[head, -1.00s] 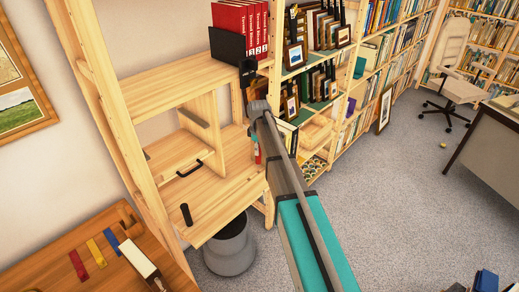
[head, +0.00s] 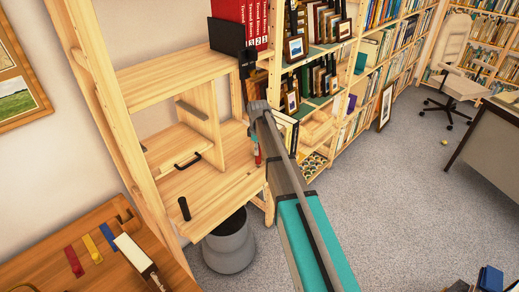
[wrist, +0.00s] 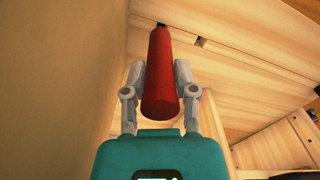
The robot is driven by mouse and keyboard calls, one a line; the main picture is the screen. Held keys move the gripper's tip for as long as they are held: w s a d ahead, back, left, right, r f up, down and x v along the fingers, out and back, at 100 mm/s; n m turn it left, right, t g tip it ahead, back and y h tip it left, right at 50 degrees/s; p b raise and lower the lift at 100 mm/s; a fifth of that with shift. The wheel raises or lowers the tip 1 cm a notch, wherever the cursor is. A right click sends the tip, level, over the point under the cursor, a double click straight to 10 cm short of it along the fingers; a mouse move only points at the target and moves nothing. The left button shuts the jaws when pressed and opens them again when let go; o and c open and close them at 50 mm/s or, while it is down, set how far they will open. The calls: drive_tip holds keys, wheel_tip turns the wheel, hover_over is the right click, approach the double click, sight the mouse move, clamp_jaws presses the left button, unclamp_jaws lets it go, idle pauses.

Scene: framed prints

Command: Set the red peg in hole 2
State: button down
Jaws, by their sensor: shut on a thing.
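The red peg (wrist: 162,80) is held between the two fingers of my gripper (wrist: 160,85) in the wrist view, its far end pointing up the picture at a pale wooden board (wrist: 245,75). I see no numbers, so I cannot tell which is hole 2. In the head view, my arm covers most of the gripper, and a bit of the red peg (head: 257,156) shows beside the shelf unit.
A wooden shelf unit (head: 190,85) with a black-handled drawer front (head: 180,150) stands left of my arm. A grey bin (head: 230,245) is below it. A wooden bench (head: 105,270) with coloured blocks is at lower left.

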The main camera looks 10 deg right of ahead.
drive_tip(key=shift+f+b, duration=0.6)
drive_tip(key=shift+f, duration=0.15)
drive_tip(key=shift+f, duration=0.1)
drive_tip(key=shift+c, duration=1.6)
unclamp_jaws()
drive_tip(key=shift+s, duration=0.2)
drive_tip(key=s+m, duration=1.1)
drive_tip(key=s, duration=1.5)
drive_tip(key=shift+s+d+r+p, duration=0.1)
drive_tip(key=shift+s+r+p, duration=0.4)
drive_tip(key=shift+r+p, duration=0.35)
drive_tip(key=shift+s+d+r+p, duration=0.1)
drive_tip(key=shift+s+r+p, duration=0.35)
drive_tip(key=shift+r+p, duration=0.4)
drive_tip(key=shift+s+d+r+p, duration=0.1)
drive_tip(key=shift+s+r+p, duration=0.4)
drive_tip(key=shift+r+p, duration=0.35)
